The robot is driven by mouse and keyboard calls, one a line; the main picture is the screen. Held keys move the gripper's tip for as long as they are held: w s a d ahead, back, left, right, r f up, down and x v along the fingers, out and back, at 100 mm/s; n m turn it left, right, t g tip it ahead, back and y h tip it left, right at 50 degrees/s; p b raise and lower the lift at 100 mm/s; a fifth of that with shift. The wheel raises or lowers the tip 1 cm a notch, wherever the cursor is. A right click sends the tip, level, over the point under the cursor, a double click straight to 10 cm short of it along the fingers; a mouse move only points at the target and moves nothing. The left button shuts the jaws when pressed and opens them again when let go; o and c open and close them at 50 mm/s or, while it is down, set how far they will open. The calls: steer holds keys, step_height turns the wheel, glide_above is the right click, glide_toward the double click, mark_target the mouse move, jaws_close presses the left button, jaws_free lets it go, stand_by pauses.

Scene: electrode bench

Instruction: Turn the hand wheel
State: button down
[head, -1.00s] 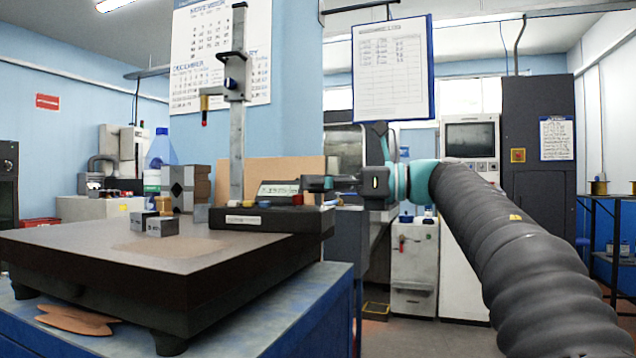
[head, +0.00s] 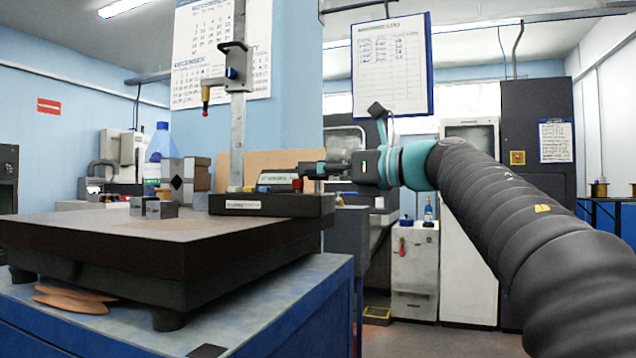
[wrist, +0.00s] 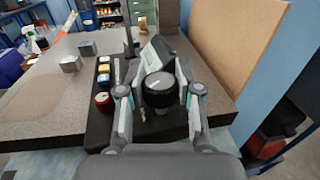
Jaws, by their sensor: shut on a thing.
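The hand wheel (wrist: 158,90) is a round black knob with a paler top and a white mark, on a black instrument base (wrist: 98,133) in the wrist view. My gripper (wrist: 156,92) has one finger on each side of the wheel and is shut on it. In the head view my gripper (head: 312,170) reaches in from the right over the right end of the base (head: 270,206). The wheel is hard to make out there behind the fingers.
A tall metal column (head: 238,130) rises from the base. A tilted display (wrist: 155,52) and coloured buttons (wrist: 103,78) sit close to the wheel. Small metal blocks (head: 154,208) stand on the dark surface plate (head: 110,232). A brown board (wrist: 240,45) stands behind.

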steer(key=shift+s+a+m+t+h, duration=0.15)
steer(key=shift+m+t+h, duration=0.55)
steer(key=shift+t, duration=0.4)
steer(key=m+t+h, duration=0.1)
steer(key=m+t+h+p, duration=0.1)
steer(key=shift+r+t, duration=0.2)
steer(key=shift+t, duration=0.1)
steer(key=shift+m+t+h+p, duration=0.5)
steer(key=shift+m+h+p, duration=0.15)
steer(key=shift+m+h, duration=0.05)
steer(key=shift+f+m+t+h+p, duration=0.1)
steer(key=shift+m+t+h+p, duration=0.2)
steer(key=shift+p, duration=0.05)
steer(key=shift+f+h, duration=0.1)
steer(key=shift+h, duration=0.2)
steer(key=c, duration=0.7)
jaws_free()
steer(key=shift+c, duration=0.2)
